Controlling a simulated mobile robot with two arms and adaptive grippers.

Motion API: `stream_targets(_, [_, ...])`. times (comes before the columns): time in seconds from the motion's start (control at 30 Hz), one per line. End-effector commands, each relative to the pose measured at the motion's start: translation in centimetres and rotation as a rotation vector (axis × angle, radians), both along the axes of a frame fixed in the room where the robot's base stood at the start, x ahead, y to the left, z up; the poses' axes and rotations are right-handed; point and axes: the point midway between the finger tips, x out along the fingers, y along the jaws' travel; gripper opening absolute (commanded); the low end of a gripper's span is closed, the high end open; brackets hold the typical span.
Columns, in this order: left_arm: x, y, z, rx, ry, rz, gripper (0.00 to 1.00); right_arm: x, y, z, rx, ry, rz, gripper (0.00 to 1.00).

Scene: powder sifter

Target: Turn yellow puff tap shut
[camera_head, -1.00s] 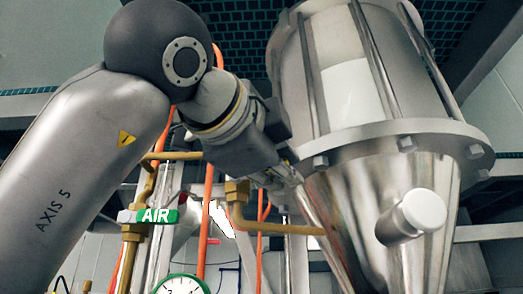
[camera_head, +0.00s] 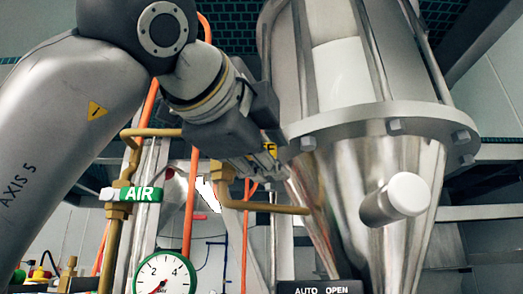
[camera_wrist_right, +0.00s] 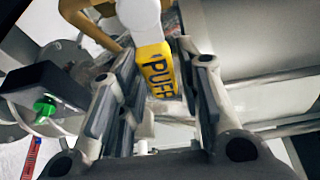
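The yellow PUFF tap handle (camera_wrist_right: 157,70) hangs from a white hub (camera_wrist_right: 139,16) in the right wrist view. My right gripper (camera_wrist_right: 165,105) is open, with a finger on each side of the handle and visible gaps between. In the head view, the arm reaching in from the left ends in this gripper (camera_head: 268,165). A small yellow piece of the tap with an "F" (camera_head: 270,149) shows there beside the fingers, in front of the steel cone. The rest of the tap is hidden behind the gripper. My left gripper is not seen.
A green AIR tap (camera_head: 140,194) and a pressure gauge (camera_head: 165,275) are on the left. A brass pipe (camera_head: 262,206) runs below the gripper to the steel cone (camera_head: 350,205). An AUTO/OPEN box (camera_head: 320,288) is at the bottom. A green knob (camera_wrist_right: 44,106) shows in the wrist view.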

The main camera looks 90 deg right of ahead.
Motion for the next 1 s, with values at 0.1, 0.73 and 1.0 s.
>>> stream_targets(0.1, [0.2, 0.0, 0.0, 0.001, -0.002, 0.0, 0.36, 0.0, 0.0, 0.0, -0.001, 0.001, 0.0, 0.41])
stream_targets(0.73, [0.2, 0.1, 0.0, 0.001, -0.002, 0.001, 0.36, 2.1, 6.4, 0.2, -0.006, 0.005, 0.001, 0.41])
stream_targets(1.0, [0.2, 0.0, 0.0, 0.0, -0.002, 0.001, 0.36, 3.4, 10.6, 0.2, -0.003, 0.004, 0.001, 0.41])
